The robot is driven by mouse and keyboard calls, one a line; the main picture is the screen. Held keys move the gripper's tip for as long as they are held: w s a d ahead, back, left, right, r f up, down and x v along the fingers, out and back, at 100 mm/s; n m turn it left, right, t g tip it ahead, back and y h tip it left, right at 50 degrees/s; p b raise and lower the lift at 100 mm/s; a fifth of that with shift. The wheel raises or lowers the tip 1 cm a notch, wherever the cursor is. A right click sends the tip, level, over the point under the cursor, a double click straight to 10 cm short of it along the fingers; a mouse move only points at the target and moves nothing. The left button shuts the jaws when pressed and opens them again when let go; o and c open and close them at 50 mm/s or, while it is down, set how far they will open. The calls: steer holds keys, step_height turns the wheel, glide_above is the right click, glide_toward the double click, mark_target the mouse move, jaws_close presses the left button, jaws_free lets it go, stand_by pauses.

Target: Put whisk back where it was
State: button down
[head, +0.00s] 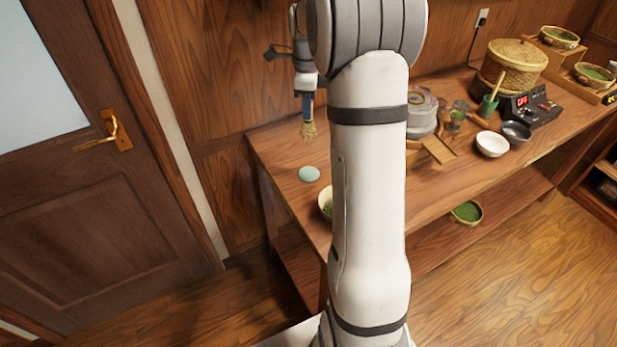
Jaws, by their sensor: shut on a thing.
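The bamboo whisk (308,131) hangs tines down from my gripper (307,106), which is shut on its upper part. The whisk is upright and looks to be above the left end of the wooden table (276,150). A small pale green round piece (309,174) lies on the table lower in the picture, apart from the whisk. I cannot tell whether it is a whisk rest.
My arm hides the table's middle left and part of a bowl with green contents (325,205). To the right stand a grey mill-like device (421,117), a white bowl (492,144), a dark bowl (517,131), a steamer basket (512,62) and a control box (535,107).

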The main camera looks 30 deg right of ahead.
step_height(320, 180, down, 4)
steer(key=b, duration=0.3)
steer(key=shift+w+d+f, duration=0.1)
steer(key=shift+f, duration=0.05)
step_height(320, 180, down, 10)
steer(key=c, duration=1.3)
jaws_free()
steer(key=shift+p, duration=0.35)
